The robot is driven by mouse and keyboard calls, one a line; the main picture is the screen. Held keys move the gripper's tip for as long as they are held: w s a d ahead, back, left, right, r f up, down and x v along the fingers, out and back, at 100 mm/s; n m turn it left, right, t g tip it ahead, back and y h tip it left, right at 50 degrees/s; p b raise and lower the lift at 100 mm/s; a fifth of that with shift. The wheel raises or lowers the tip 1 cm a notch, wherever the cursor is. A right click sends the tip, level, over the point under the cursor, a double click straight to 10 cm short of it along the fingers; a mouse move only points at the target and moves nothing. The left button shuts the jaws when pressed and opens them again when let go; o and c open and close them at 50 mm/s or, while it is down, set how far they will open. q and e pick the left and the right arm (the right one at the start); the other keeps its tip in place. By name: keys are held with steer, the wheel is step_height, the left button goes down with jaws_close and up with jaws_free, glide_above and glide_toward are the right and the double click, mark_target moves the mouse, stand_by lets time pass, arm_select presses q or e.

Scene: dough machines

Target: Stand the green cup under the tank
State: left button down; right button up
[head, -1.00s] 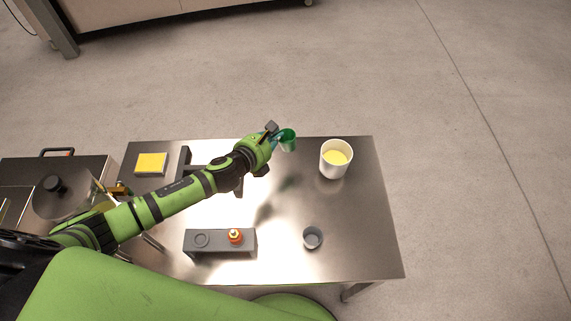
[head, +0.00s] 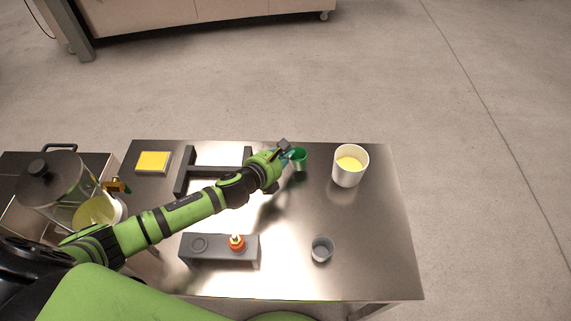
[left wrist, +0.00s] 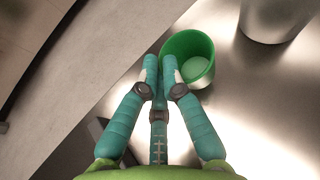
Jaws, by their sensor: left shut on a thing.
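The green cup (head: 300,161) is at the back of the steel table, left of the white tub. My left gripper (head: 287,157) is shut on its near wall. In the left wrist view the closed fingertips (left wrist: 160,66) pinch the rim of the cup (left wrist: 203,46), and a pale green round shows inside. I cannot tell whether its base touches the table. The tank (head: 62,192) stands at the far left, with a dark lid, clear wall, yellowish contents and a tap (head: 117,185) on its right side. My right gripper is out of view.
A white tub (head: 349,168) with yellow contents stands right of the cup. A grey cup (head: 321,249) stands in front. A grey stand (head: 219,250) holds an orange-and-white item. A dark frame (head: 184,172) and yellow pad (head: 153,161) lie left. The right front is clear.

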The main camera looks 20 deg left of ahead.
arm_select(q)
step_height(320, 180, down, 3)
steer(key=shift+r+b, duration=0.1)
steer(key=shift+b, duration=0.6)
steer(key=shift+r, duration=0.15)
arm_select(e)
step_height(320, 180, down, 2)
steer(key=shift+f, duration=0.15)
arm_select(q)
steer(key=c, duration=1.4)
jaws_free()
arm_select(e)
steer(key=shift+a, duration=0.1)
